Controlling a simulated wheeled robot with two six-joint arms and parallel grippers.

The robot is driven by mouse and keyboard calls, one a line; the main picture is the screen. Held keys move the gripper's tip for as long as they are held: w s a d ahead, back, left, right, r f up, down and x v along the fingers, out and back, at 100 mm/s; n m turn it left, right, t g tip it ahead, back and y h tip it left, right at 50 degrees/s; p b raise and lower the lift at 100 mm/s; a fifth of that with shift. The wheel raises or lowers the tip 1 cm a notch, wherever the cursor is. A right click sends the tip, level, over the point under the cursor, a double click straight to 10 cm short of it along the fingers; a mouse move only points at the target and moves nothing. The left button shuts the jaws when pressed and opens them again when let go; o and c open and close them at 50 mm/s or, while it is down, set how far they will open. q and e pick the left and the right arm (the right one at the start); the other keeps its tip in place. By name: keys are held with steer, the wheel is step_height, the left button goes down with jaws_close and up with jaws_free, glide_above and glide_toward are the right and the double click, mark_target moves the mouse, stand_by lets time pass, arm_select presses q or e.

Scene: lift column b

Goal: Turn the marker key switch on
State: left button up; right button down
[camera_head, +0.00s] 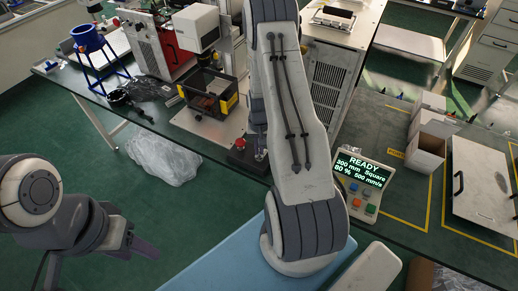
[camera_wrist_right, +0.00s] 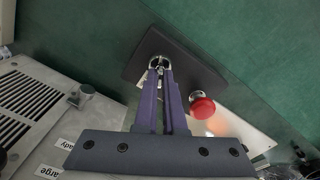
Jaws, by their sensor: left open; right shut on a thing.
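The marker's dark switch panel (camera_wrist_right: 190,75) shows in the right wrist view, with a metal key switch (camera_wrist_right: 159,62) and a red mushroom button (camera_wrist_right: 202,106) on it. My right gripper (camera_wrist_right: 160,72) is shut on the key; its fingers hide most of it. The key's exact angle is hard to tell. In the head view the red button (camera_head: 240,143) shows at the marker's base, while my right arm covers the key. The marker (camera_head: 196,28) stands behind on its base plate. My left gripper (camera_head: 143,243) is open and empty above the floor at lower left.
A display reading READY (camera_head: 359,174) with coloured buttons stands right of my right arm. A vented cabinet (camera_head: 332,80) is close behind that arm. A blue funnel stand (camera_head: 88,42), a red box (camera_head: 165,50), white boxes (camera_head: 428,145) and a plastic bag (camera_head: 163,158) are around.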

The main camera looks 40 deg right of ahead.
steer(key=c, duration=1)
jaws_free()
step_height(320, 180, up, 10)
steer(key=b, duration=0.2)
steer(key=shift+r, duration=0.25)
